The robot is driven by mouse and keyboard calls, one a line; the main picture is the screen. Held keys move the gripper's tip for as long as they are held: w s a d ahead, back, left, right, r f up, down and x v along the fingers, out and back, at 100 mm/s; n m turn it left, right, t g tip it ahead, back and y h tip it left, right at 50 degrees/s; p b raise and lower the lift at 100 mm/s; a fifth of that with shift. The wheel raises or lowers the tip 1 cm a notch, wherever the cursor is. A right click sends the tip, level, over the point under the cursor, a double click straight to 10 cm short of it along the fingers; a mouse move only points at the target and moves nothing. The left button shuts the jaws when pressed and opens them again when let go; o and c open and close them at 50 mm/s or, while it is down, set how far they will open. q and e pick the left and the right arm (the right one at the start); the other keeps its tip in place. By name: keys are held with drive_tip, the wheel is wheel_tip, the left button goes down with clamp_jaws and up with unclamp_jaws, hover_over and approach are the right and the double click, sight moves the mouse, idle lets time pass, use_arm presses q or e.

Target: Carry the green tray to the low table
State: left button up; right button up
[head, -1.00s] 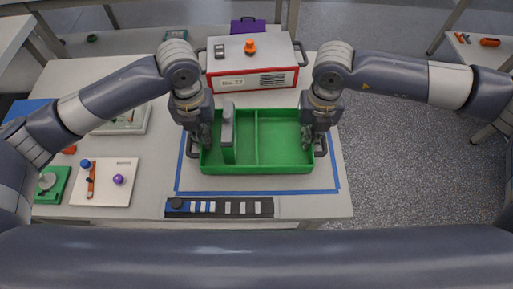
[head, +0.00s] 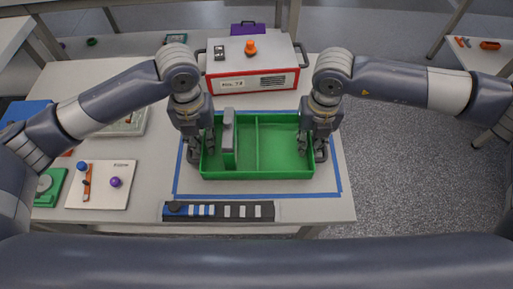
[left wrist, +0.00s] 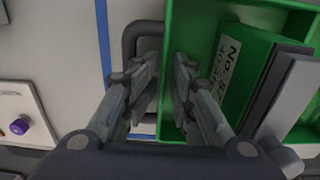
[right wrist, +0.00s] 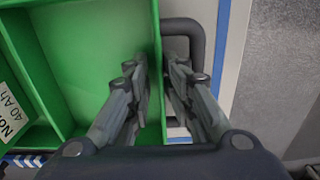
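The green tray (head: 285,174) sits on the workbench inside a blue tape outline. It has a divider, and a grey-topped upright block (head: 229,131) with a white label stands in its left part. A dark handle sticks out at each side. My left gripper (left wrist: 162,75) straddles the tray's left wall, one finger inside the tray and one over the left handle (left wrist: 130,38). My right gripper (right wrist: 156,72) straddles the right wall in the same way, by the right handle (right wrist: 198,35). Both show a gap between the fingers. Firm contact cannot be made out.
A red-and-white instrument box (head: 252,70) stands behind the tray. A black strip with white and blue cells (head: 218,211) lies in front. A white board with a purple knob (head: 100,185) is at left. A separate table (head: 478,55) stands far right, across open floor.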

drive_tip(key=shift+d, duration=0.1)
use_arm(q)
wheel_tip(320, 180, up, 8)
drive_tip(key=shift+f, duration=0.2)
use_arm(e)
wheel_tip(320, 180, up, 12)
idle(0.4)
idle(0.3)
